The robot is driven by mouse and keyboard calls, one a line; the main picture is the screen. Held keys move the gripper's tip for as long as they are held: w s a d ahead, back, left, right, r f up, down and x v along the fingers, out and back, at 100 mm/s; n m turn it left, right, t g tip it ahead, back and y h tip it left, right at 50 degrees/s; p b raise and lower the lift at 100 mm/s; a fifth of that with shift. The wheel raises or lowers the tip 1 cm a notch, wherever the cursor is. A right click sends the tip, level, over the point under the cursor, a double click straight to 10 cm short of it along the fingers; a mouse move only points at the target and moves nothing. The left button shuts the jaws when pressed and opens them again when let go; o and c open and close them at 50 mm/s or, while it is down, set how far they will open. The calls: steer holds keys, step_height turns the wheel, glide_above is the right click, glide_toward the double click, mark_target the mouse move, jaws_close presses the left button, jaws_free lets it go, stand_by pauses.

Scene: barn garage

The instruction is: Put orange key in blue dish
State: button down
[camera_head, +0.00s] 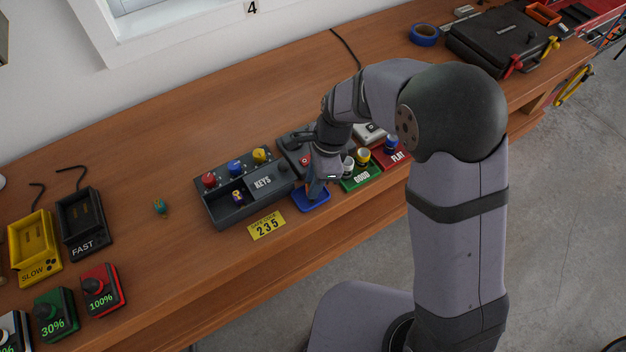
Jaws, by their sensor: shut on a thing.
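The blue dish (312,204) is a small blue tray at the front edge of the bench, right of the grey KEYS box (222,211). My gripper (317,190) points down right above the blue dish. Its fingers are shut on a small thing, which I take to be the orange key. The fingers and the arm hide the key, so its color and shape do not show. I cannot tell whether it touches the dish.
The KEYS box has red, blue and yellow knobs. Right of the dish are the green GOOD tray (361,178) and red FLAT tray (396,160). A small teal thing (160,207) lies on clear bench at left.

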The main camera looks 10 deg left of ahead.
steer(key=shift+s+f, duration=0.15)
steer(key=shift+f, duration=0.2)
steer(key=c, duration=1.5)
jaws_free()
steer(key=shift+d, duration=0.1)
steer(key=shift+r, duration=0.1)
steer(key=shift+r, duration=0.25)
steer(key=r, duration=0.4)
steer(key=d+r+b, duration=0.1)
steer(key=r, duration=0.3)
steer(key=w+d+r+b, duration=0.1)
steer(key=r, duration=0.2)
steer(key=shift+w+r, duration=0.1)
steer(key=shift+r, duration=0.3)
